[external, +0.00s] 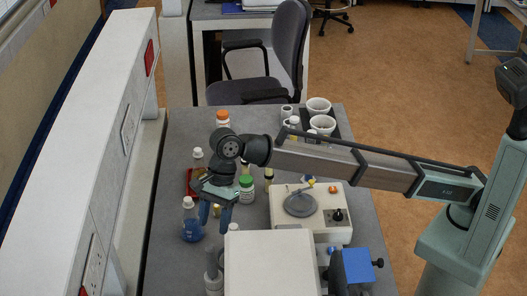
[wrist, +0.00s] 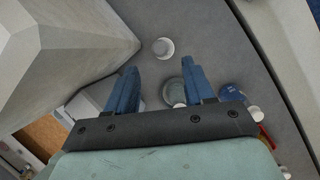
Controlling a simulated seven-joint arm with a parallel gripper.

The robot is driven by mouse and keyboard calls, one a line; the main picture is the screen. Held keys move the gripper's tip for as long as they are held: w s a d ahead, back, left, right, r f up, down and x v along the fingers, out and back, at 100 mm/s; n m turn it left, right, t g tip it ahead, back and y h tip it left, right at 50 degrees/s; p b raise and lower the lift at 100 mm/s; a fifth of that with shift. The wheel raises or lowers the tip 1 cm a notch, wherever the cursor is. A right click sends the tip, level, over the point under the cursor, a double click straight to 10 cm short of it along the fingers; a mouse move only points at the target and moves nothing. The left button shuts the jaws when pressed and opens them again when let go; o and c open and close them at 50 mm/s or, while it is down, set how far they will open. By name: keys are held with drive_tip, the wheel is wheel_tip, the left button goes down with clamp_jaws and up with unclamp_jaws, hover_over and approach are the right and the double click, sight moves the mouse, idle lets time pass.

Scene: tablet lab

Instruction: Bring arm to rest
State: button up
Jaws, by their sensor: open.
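My gripper (external: 214,224) is at the end of my arm, which reaches across the grey bench (external: 184,119) from the right. Its two blue fingers point down, apart, over the left part of the bench. In the wrist view my gripper (wrist: 160,72) shows open, with nothing held between the fingers. A bottle of blue liquid (external: 191,226) stands just left of the fingers. The large white box (external: 270,262) is to their right and nearer the camera.
A white device with a round plate (external: 299,204) is below my forearm. White cups (external: 319,106) stand at the back. An orange-capped bottle (external: 222,117) and a green-capped jar (external: 246,188) are near my wrist. A blue-topped block (external: 358,265) is front right. A white wall ledge (external: 90,130) borders the left.

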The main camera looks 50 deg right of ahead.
drive_tip(key=shift+d+r, duration=0.25)
drive_tip(key=shift+r, duration=0.45)
